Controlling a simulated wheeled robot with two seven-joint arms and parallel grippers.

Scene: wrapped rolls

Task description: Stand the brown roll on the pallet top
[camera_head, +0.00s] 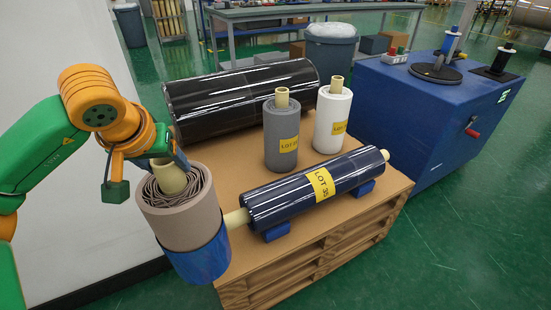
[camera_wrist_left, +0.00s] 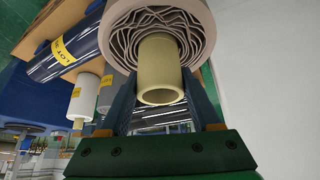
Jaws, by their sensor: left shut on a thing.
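The brown roll (camera_head: 175,222) is upright and slightly tilted, at the left front of the pallet. Its pale core (camera_head: 171,180) sticks out of the creased wrap at the top. My left gripper (camera_head: 163,166) is shut on this core. In the left wrist view the fingers lie on either side of the core (camera_wrist_left: 160,72), with the brown roll (camera_wrist_left: 202,20) beyond. A blue band or blue piece (camera_head: 203,262) shows at the roll's lower end; I cannot tell whether it is part of it. The pallet top (camera_head: 232,168) is brown and partly bare. My right gripper is out of view.
A dark blue roll (camera_head: 285,201) lies on blue cradles, its core end near the brown roll. A grey roll (camera_head: 281,140) and a white roll (camera_head: 331,120) stand behind. A black roll (camera_head: 240,98) lies at the back. A blue machine (camera_head: 425,110) stands right.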

